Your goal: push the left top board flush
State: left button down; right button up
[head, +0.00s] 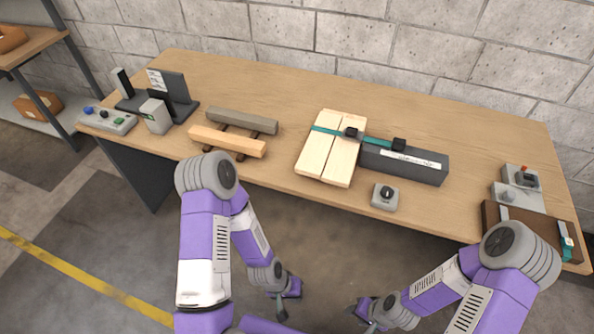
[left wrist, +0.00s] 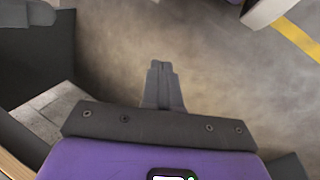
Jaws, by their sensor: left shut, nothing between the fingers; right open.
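Two pale boards lie side by side in the middle of the table in the head view: the left top board (head: 316,153) and the right one (head: 343,160), with a thin dark seam between them. A teal bar (head: 376,138) with black blocks crosses them. Whether the left board sits flush cannot be told from here. My left gripper (head: 283,305) is low in front of the table, well apart from the boards. In the left wrist view its fingers (left wrist: 161,68) are together and empty above bare floor. My right gripper (head: 358,311) is open, also below the table's front edge.
A dark grey block (head: 405,165) adjoins the boards on the right, with a knob box (head: 385,197) in front. A grey beam (head: 242,121) and an orange-tan beam (head: 227,141) lie to the left. Button box (head: 107,121) and brown tray (head: 490,217) occupy the table ends.

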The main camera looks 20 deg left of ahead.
pick_arm(q)
jog(key=w+a+r+n+t+y+p, duration=0.2)
jog(key=w+r+n+t+p, duration=0.3)
jog(key=r+n, duration=0.8)
jog(key=w+a+r+n+t+y+p, duration=0.1)
jog(key=w+a+r+n+t+p, duration=0.3)
jog(key=w+r+n+p, duration=0.6)
notch_tip(320, 180, up, 4)
jog(key=n+t+p, duration=0.1)
jog(key=n+t, duration=0.1)
jog(key=n, duration=0.8)
jog(key=shift+w+a+f+y, duration=0.2)
jog(key=shift+w+a+y, duration=0.2)
